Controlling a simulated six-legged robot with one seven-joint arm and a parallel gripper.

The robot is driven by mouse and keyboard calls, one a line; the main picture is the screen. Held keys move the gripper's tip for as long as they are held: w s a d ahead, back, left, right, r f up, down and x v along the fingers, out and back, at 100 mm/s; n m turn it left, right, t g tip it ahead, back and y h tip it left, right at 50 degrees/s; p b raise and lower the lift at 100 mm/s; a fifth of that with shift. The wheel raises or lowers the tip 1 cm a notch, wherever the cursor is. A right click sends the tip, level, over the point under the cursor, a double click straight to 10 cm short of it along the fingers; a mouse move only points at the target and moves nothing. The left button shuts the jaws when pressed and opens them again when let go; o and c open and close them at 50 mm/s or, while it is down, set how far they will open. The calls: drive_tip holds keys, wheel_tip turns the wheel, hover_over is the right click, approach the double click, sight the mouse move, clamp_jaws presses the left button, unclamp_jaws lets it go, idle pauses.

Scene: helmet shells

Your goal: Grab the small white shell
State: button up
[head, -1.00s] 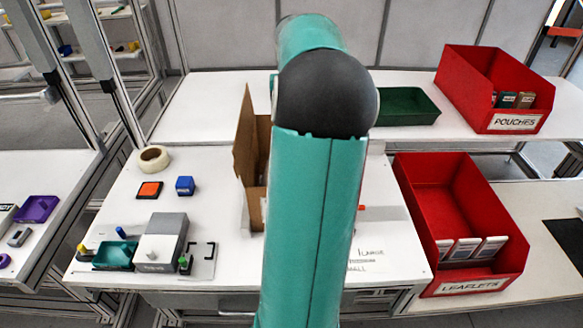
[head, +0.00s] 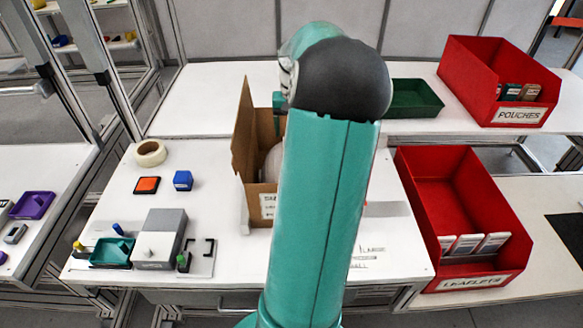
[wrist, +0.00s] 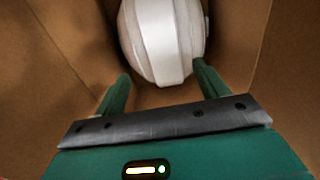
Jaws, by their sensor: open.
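A white shell (wrist: 160,45) with a smooth band down its middle lies in a cardboard box in the wrist view. Its top is cut off by the frame edge. My gripper (wrist: 160,82) is open, with one green finger on each side of the shell's near end. I cannot tell whether the fingers touch it. In the head view, part of the white shell (head: 274,165) shows inside the open cardboard box (head: 243,135). My arm hides the box's right part and most of my gripper there.
The box walls (wrist: 50,60) stand close around my gripper. A tape roll (head: 150,153), an orange pad (head: 147,185), a blue block (head: 183,180) and a grey device (head: 160,238) are left of the box. Red bins (head: 462,215) and a green tray (head: 417,98) are at right.

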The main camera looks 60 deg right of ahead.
drive_tip(key=f, duration=0.5)
drive_tip(key=shift+w+a+f, duration=0.15)
drive_tip(key=shift+w+f, duration=0.15)
clamp_jaws()
